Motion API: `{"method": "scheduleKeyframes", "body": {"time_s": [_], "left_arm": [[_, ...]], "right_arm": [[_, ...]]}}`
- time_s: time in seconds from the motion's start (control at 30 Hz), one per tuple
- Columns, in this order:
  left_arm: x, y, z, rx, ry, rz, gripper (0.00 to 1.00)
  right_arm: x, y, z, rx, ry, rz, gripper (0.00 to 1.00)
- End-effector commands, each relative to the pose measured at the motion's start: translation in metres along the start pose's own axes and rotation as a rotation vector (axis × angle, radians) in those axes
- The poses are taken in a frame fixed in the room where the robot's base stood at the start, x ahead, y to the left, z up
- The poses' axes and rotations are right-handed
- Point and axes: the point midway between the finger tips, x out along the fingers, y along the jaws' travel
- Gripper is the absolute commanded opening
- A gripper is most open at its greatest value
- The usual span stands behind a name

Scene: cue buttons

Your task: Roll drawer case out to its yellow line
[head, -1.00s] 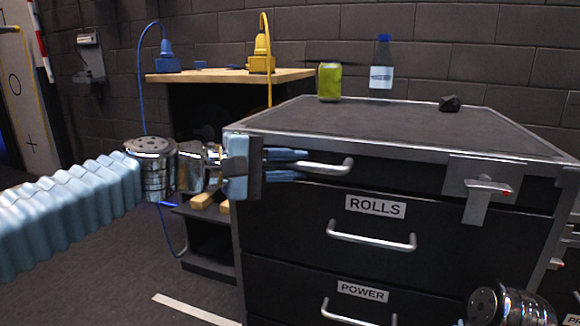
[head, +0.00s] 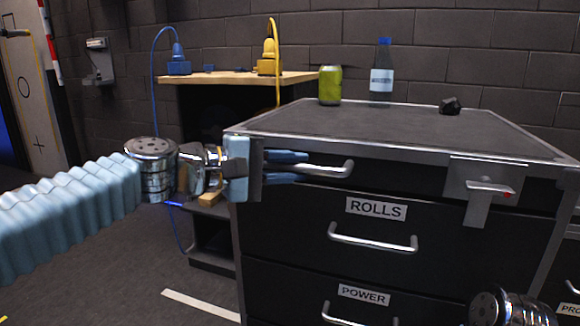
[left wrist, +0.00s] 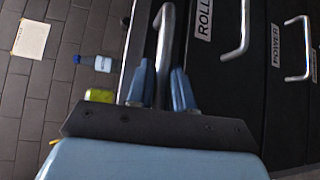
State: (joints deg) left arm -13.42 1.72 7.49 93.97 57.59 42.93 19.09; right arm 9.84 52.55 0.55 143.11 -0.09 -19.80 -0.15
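The black drawer case (head: 340,267) has a grey top, a ROLLS drawer and a POWER drawer below it. My left gripper (head: 290,167) is at the case's upper front, its blue fingers on both sides of the top metal handle (head: 335,169). In the left wrist view the handle (left wrist: 165,45) runs between the two fingers, which look closed on it. A small bit of yellow marking (head: 3,319) shows on the floor at the lower left corner. Part of my right arm shows at the lower right; its gripper is out of view.
A green can (head: 330,85), a bottle (head: 381,72) and a dark lump (head: 450,105) stand on the case. A latch plate (head: 487,180) with a red-tipped lever is at its front right. A wooden-topped bench (head: 215,78) stands behind left. A white floor line (head: 200,306) lies left of the case.

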Motion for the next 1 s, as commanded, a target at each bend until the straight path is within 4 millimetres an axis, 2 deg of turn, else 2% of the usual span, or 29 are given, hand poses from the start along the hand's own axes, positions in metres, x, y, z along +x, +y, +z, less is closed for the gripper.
{"method": "scheduleKeyframes", "body": {"time_s": [0.03,0.17,0.43,0.53,0.67,1.0], "left_arm": [[0.0,-0.002,-0.001,-0.001,0.0,-0.003,0.23],[0.0,-0.002,0.0,-0.001,0.0,-0.002,0.41],[-0.001,-0.001,0.0,0.0,0.0,-0.001,0.41],[-0.008,0.0,0.0,0.001,0.001,0.0,0.41],[-0.032,0.0,-0.001,0.0,0.005,0.001,0.41],[-0.111,0.0,-0.001,-0.001,0.003,0.0,0.41]], "right_arm": [[0.0,0.0,0.0,0.0,0.0,0.0,0.77],[0.0,0.0,0.0,0.0,0.0,0.0,0.77],[0.0,0.0,0.0,0.0,0.0,0.0,0.77],[0.0,0.0,0.0,0.0,0.0,0.0,0.77],[0.001,0.0,0.0,0.0,0.0,0.0,0.77],[-0.001,0.0,0.0,0.0,0.0,0.0,0.77]]}}
